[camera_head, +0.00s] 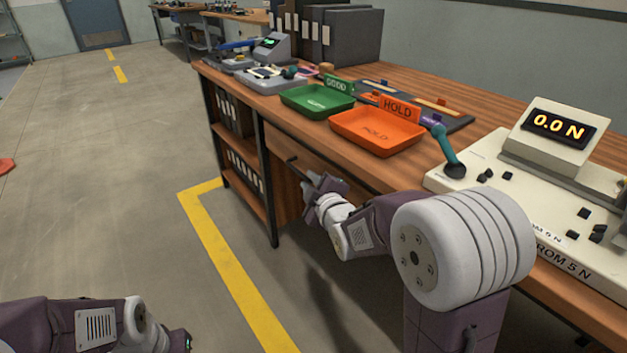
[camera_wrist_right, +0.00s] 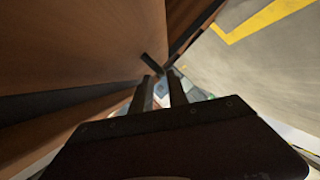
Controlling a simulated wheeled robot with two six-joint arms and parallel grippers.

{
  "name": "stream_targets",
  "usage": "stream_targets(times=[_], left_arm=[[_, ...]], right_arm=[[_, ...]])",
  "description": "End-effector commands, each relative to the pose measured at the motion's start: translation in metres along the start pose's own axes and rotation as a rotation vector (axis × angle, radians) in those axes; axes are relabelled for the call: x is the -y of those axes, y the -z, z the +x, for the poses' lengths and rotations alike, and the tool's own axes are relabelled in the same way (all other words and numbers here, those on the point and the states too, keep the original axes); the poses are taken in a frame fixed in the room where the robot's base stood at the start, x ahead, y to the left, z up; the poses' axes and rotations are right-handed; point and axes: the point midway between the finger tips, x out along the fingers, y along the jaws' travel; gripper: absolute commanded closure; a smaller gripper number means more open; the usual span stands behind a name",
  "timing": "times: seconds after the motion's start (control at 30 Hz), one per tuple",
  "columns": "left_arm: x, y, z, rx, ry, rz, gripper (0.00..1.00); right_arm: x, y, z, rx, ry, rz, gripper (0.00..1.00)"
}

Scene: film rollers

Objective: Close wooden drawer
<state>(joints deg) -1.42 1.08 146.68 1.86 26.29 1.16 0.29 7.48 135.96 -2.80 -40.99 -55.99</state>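The wooden drawer (camera_head: 325,178) is under the front edge of the wooden workbench, partly hidden behind my right arm. In the right wrist view a large brown wood face (camera_wrist_right: 75,45) fills the left side, with a dark gap below it. A short dark bar (camera_wrist_right: 152,64), which looks like the drawer handle, stands just beyond my fingertips. My right gripper (camera_head: 312,178) is at the drawer front below the bench top. Its two fingers (camera_wrist_right: 162,82) are apart with nothing between them. How far the drawer stands out cannot be told. My left arm enters at bottom left; its fingers are out of frame.
On the bench are a green tray (camera_head: 317,99), an orange tray (camera_head: 378,132) and a force gauge (camera_head: 549,140) reading 0.0 N. Shelves with binders (camera_head: 245,175) are under the bench's far end.

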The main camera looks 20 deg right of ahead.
Motion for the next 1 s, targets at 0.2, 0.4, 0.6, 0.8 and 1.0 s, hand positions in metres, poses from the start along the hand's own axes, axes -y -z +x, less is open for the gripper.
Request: stream_targets(times=[0.2,0.4,0.6,0.8,1.0], left_arm=[[0.0,0.001,-0.012,0.0,0.0,0.0,1.0],[0.0,0.001,-0.012,0.0,0.0,0.0,1.0],[0.0,0.001,-0.012,0.0,0.0,0.0,1.0],[-0.001,0.004,-0.036,0.001,0.0,0.0,1.0],[-0.002,0.009,-0.082,-0.001,0.0,0.0,1.0]], right_arm=[[-0.002,0.001,-0.026,0.0,-0.001,0.0,0.8],[0.0,0.0,-0.031,0.0,0.0,0.0,0.8],[0.0,0.0,-0.03,0.0,0.0,0.0,0.8],[-0.02,0.016,-0.036,-0.009,-0.001,-0.002,0.8],[0.019,-0.005,-0.07,0.228,0.285,0.219,0.8]])
